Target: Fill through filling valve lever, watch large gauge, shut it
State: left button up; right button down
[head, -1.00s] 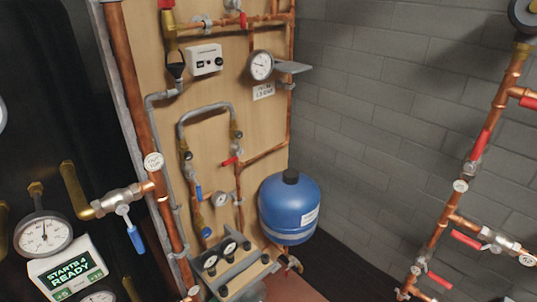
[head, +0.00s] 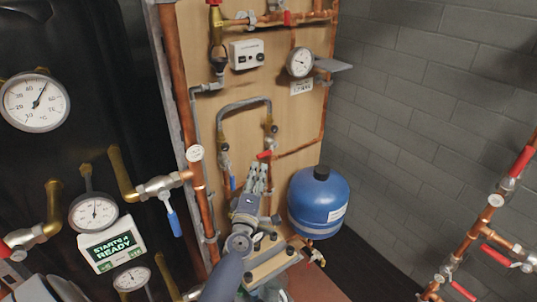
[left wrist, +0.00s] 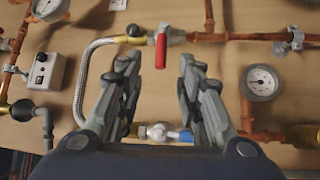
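The filling valve with its red lever (head: 264,155) sits on the copper pipe at the end of the braided hose (head: 243,104). In the left wrist view the red lever (left wrist: 161,50) stands crosswise to its pipe. My left gripper (head: 258,177) is in front of the board, just below the lever. In the left wrist view my left gripper (left wrist: 160,72) is open and empty, its fingers apart on either side of the lever's line; contact is not visible. The large gauge (head: 300,62) is at the board's upper right; its reading is too small to tell. My right gripper is not in view.
A valve with a blue lever (left wrist: 185,135) and a small gauge (left wrist: 262,82) are near the left gripper. A blue tank (head: 318,200) stands right of it. A black panel (head: 85,150) with gauges is on the left. More red-levered pipes (head: 495,200) are at the right.

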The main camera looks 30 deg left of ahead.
aim_at(264, 153)
pick_arm(q)
jog(key=x, duration=0.9)
jog(key=shift+w+f, duration=0.1)
jog(key=shift+w, duration=0.25)
grip_shut()
